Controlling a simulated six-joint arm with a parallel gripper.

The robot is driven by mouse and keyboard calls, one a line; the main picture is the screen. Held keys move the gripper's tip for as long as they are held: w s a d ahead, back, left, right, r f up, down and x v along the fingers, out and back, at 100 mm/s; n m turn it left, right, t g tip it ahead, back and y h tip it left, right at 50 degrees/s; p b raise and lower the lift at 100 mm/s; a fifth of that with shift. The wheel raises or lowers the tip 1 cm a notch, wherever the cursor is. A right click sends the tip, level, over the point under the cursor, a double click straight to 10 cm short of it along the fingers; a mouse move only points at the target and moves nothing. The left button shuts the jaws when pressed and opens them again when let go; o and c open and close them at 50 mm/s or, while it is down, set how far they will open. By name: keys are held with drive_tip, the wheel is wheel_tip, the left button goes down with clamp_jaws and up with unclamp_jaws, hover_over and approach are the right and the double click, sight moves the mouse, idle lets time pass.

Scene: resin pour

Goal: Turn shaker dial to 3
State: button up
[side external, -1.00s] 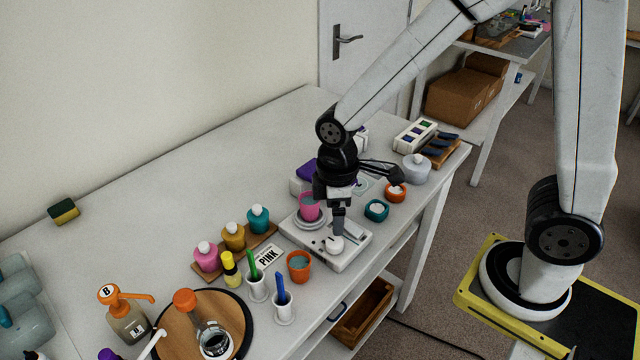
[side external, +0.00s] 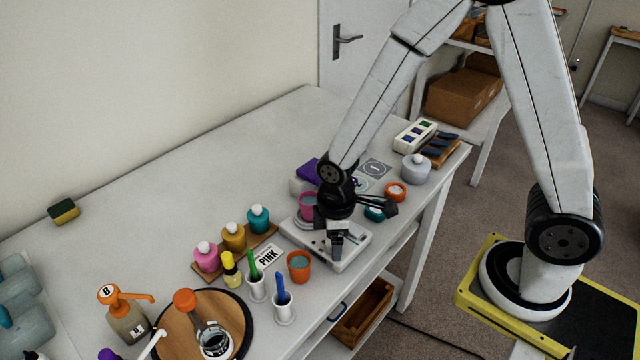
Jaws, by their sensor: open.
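The shaker (side external: 350,257) is a flat white unit near the table's front edge. A pink cup (side external: 306,207) stands on its platform and is partly hidden by my arm. My gripper (side external: 337,252) is open and points down at the shaker's front part, over the spot of the white dial. The dial is hidden behind the fingers, so I cannot tell its setting or whether the fingers touch it.
An orange cup (side external: 299,267) stands close to the shaker's left. A teal jar (side external: 374,214) and an orange jar (side external: 396,191) are at the right.

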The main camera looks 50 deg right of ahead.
drive_tip(key=shift+f, duration=0.2)
clamp_jaws()
drive_tip(key=shift+m, duration=0.5)
drive_tip(key=m, duration=0.8)
drive_tip(key=shift+m, duration=0.4)
idle(0.5)
